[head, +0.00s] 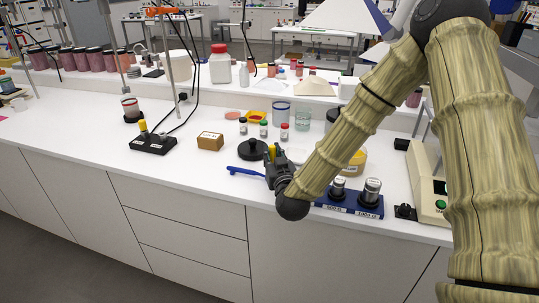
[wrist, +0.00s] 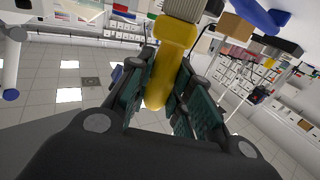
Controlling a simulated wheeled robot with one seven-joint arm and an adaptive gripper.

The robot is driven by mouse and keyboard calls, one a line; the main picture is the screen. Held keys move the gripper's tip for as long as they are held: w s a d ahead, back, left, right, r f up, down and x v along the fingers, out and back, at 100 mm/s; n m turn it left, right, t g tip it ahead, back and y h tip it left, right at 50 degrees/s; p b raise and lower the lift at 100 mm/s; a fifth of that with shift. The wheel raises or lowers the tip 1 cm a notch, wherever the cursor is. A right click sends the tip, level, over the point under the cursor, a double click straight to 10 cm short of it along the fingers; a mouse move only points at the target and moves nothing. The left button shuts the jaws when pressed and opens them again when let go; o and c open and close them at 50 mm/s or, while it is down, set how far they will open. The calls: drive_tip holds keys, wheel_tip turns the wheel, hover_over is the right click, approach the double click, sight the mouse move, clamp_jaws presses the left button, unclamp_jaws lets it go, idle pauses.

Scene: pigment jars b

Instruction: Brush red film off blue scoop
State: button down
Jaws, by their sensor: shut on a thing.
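My gripper (head: 275,165) is over the front part of the white counter. In the wrist view, my gripper (wrist: 170,75) is shut on a yellow-handled tool (wrist: 172,50), seemingly the brush, with a grey ribbed part at the top edge; its far end is cut off. A bit of the tool's yellow (head: 272,153) shows at the gripper in the head view. The blue scoop (head: 243,171) lies left of my gripper, its right end hidden behind the gripper. A blue part of it (wrist: 262,16) seems to show at the wrist view's top right. I cannot make out red film.
A black lidded pot (head: 252,149) stands just behind the scoop. A wooden block (head: 210,141) and a black stand (head: 153,143) are further left. Several small jars stand behind. A blue weight rack (head: 349,203) is right of my gripper. The counter's front left is clear.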

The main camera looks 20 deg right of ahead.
drive_tip(key=shift+r+p, duration=1.95)
drive_tip(key=shift+r, duration=1.55)
drive_tip(key=shift+a, duration=0.1)
